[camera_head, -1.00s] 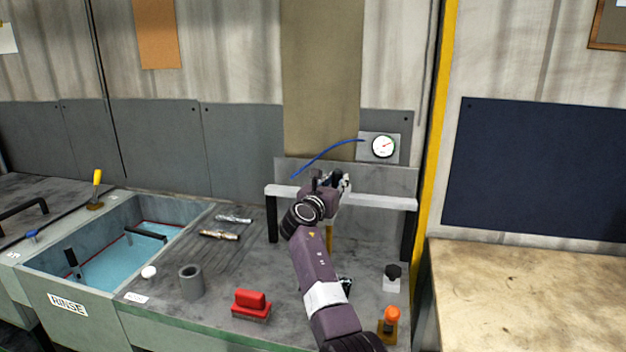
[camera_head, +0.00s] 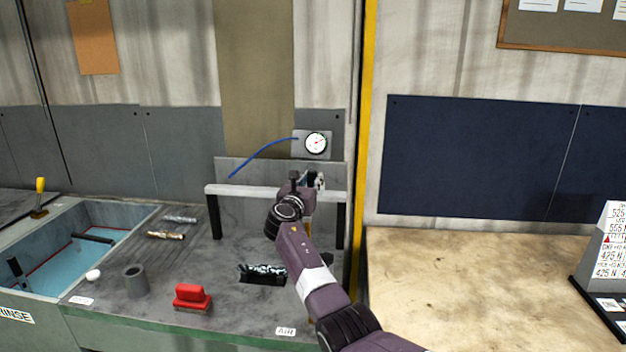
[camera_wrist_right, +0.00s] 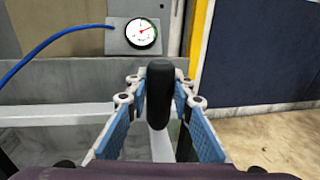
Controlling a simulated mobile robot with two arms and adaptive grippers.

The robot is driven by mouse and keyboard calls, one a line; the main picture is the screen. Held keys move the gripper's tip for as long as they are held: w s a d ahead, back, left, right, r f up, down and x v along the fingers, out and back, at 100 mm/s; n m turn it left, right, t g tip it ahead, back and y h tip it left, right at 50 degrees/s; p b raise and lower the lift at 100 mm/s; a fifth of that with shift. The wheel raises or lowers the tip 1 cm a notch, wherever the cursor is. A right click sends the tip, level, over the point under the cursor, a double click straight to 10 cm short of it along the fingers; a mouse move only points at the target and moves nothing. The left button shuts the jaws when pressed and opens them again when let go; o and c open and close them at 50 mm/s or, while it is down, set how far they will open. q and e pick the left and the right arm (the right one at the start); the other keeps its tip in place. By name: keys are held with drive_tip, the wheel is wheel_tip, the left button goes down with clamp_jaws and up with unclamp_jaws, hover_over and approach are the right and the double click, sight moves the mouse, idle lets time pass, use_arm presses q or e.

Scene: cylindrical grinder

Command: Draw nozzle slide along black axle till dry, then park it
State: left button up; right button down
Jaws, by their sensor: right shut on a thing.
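The white rail (camera_head: 245,191) stands on black posts across the back of the grey bench. My right gripper (camera_head: 311,182) is at the rail, right of its middle. In the right wrist view, a black upright handle (camera_wrist_right: 159,95) stands between its blue-padded fingers (camera_wrist_right: 160,82); I take it as the nozzle slide's handle. The gripper is shut on it. The nozzle itself is hidden behind the hand and arm. A glossy black axle (camera_head: 258,274) lies on the bench below the rail, left of my forearm. It has bright, wet-looking patches. My left gripper is not in view.
A blue hose (camera_head: 262,153) arcs to a gauge (camera_head: 316,143) behind the rail. A red brush (camera_head: 192,296), a grey cup (camera_head: 135,281) and metal parts (camera_head: 166,235) stand or lie left. The rinse basin (camera_head: 120,222) is further left. A yellow post (camera_head: 364,150) rises just right of the bench.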

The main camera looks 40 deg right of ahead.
drive_tip(key=c, duration=1.7)
unclamp_jaws()
drive_tip(key=shift+w, duration=0.15)
drive_tip(key=shift+o, duration=0.2)
drive_tip(key=v, duration=1.2)
drive_tip(key=shift+f, duration=0.2)
